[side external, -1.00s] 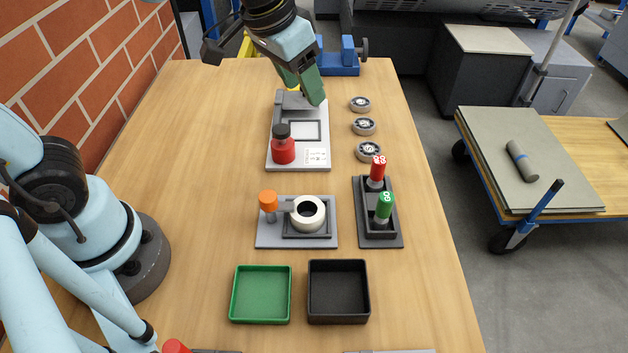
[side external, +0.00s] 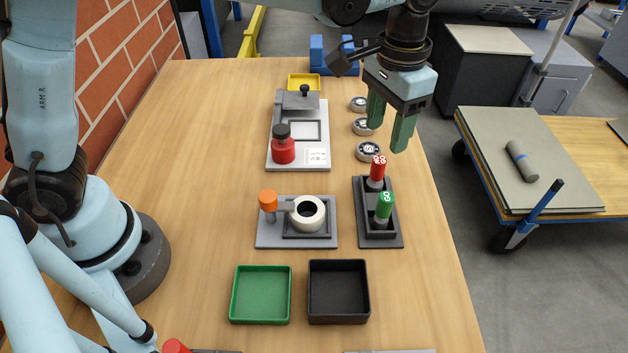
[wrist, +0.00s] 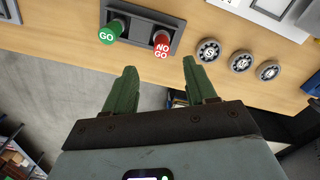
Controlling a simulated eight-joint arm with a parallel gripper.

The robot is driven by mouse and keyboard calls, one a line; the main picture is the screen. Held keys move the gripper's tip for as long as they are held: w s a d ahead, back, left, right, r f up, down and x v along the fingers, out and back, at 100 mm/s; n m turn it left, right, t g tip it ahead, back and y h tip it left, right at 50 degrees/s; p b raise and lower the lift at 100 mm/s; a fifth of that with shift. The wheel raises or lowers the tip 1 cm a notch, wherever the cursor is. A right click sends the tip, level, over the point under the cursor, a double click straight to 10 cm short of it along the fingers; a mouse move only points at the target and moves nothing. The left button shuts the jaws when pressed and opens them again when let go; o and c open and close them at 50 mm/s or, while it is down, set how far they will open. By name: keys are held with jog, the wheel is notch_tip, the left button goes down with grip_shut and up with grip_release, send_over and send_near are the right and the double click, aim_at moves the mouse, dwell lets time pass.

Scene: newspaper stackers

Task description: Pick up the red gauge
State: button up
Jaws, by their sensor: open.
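The red gauge (side external: 378,168) is a small upright cylinder with white lettering on its top, standing in the rear part of a dark holder (side external: 398,241). In the wrist view its red top (wrist: 162,45) reads NO GO. A green gauge (side external: 385,205) marked GO stands in the same holder, in front of it; it also shows in the wrist view (wrist: 111,33). My gripper (side external: 388,138) has two green fingers, open and empty. It hangs above and behind the red gauge, near the right table edge, apart from it. In the wrist view the fingertips (wrist: 160,68) point toward the holder.
A grey fixture with a white ring (side external: 310,228) stands to the left. A red jar (side external: 283,150) sits on a pale plate. Green (side external: 261,320) and black (side external: 338,320) trays lie in front.

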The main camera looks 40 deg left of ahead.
aim_at(380, 160)
jog(key=shift+a+f, duration=0.1)
jog(key=shift+f, duration=4.2)
jog(key=shift+c, duration=0.3)
grip_shut()
